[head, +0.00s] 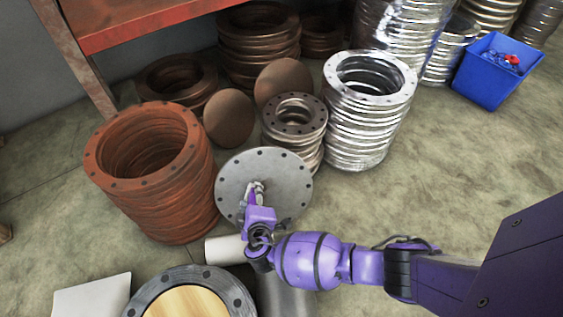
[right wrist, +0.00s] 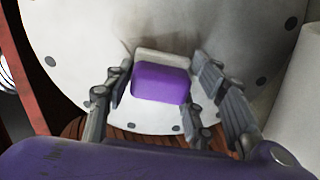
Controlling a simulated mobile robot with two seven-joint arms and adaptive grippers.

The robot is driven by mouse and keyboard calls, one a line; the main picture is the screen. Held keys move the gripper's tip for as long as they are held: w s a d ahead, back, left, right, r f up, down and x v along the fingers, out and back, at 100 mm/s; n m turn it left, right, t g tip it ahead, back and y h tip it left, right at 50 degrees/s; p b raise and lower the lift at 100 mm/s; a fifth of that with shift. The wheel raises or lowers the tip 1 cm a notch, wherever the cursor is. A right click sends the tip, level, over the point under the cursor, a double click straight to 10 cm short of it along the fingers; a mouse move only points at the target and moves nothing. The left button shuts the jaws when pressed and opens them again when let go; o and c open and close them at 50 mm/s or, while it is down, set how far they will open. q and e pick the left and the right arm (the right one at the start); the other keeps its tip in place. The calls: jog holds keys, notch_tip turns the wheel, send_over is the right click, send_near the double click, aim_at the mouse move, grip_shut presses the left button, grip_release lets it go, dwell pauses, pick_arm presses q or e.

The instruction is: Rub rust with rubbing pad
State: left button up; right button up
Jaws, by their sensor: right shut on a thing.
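My right gripper (head: 257,188) is in front of a grey metal disc (head: 290,170) with bolt holes around its rim. In the right wrist view, its fingers (right wrist: 161,70) are shut on the rubbing pad (right wrist: 160,82), which has a purple body and a pale face. The pale face is toward the disc (right wrist: 80,35); I cannot tell whether it touches. A faint brownish rust smudge (right wrist: 150,44) shows on the disc just above the pad. In the head view the pad is mostly hidden by the gripper. My left gripper is not in view.
A rusty flange stack (head: 185,215) stands left of the disc, and shiny flanges (head: 365,140) stand behind right. A white cylinder (head: 224,249) and a round flange with a wooden centre (head: 190,302) lie in front. A blue bin (head: 485,80) stands far right. The right floor is clear.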

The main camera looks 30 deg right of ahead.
jog(key=shift+s+d+r+p, duration=0.1)
jog(key=shift+d+r+p, duration=0.1)
jog(key=shift+d, duration=0.75)
jog(key=shift+s+d+r+p, duration=0.1)
jog(key=shift+d+r+p, duration=0.1)
jog(key=shift+d, duration=0.75)
jog(key=shift+s+d+f, duration=0.1)
jog(key=shift+s+d, duration=0.3)
jog(key=shift+d, duration=0.5)
jog(key=shift+s+d, duration=0.35)
jog(key=shift+d, duration=0.5)
jog(key=shift+a, duration=0.1)
jog(key=shift+s+a+p, duration=0.15)
jog(key=shift+s+p, duration=0.35)
jog(key=shift+p, duration=0.05)
jog(key=p, duration=0.3)
send_near(276, 187)
jog(key=shift+p+v, duration=0.4)
jog(key=shift+v, duration=1.1)
